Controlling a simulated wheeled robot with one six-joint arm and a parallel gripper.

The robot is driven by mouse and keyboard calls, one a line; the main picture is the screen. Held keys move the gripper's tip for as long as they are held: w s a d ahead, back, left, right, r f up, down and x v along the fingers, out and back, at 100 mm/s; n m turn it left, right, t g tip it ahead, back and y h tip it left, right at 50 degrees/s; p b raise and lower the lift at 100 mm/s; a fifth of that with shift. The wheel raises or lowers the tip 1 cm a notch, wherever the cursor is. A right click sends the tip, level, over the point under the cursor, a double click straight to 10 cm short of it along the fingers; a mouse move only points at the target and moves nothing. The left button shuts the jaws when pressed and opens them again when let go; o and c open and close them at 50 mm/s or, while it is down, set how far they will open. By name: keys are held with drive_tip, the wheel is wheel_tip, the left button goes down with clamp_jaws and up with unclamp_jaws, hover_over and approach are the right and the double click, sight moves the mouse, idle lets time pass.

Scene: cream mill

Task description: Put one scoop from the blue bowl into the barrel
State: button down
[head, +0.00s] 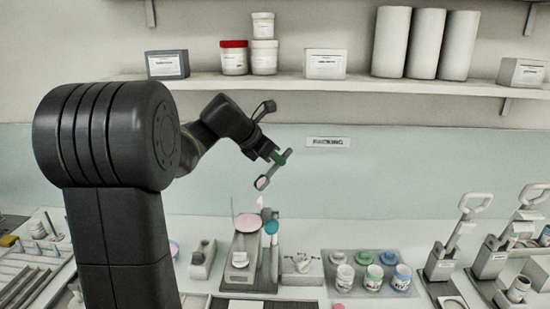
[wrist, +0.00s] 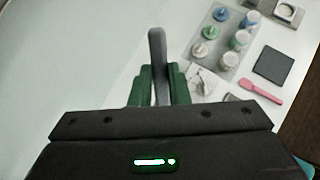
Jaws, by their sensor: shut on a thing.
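My gripper (head: 280,157) has green fingers shut on the grey handle of a scoop (head: 263,183). The scoop hangs tilted in the air, its head down and left, with pink stuff in it. In the wrist view the handle (wrist: 157,65) stands between the fingers; the scoop's head is not visible there. Below it a small pink patch (head: 260,202) shows above a pink round top (head: 247,222) on a grey device; I cannot tell whether it is falling. A pink-and-blue rim (head: 174,250), possibly the blue bowl, is mostly hidden by my arm. I cannot single out the barrel for certain.
A teal round piece (head: 271,227) stands beside the device. Several jars with green and blue labels (head: 373,277) stand in a rack to the right. Lever presses (head: 448,250) are farther right. A pink spatula (wrist: 262,100) lies near a dark pad (wrist: 273,67). A shelf (head: 330,88) runs above.

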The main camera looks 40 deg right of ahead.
drive_tip(key=shift+r, duration=2.3)
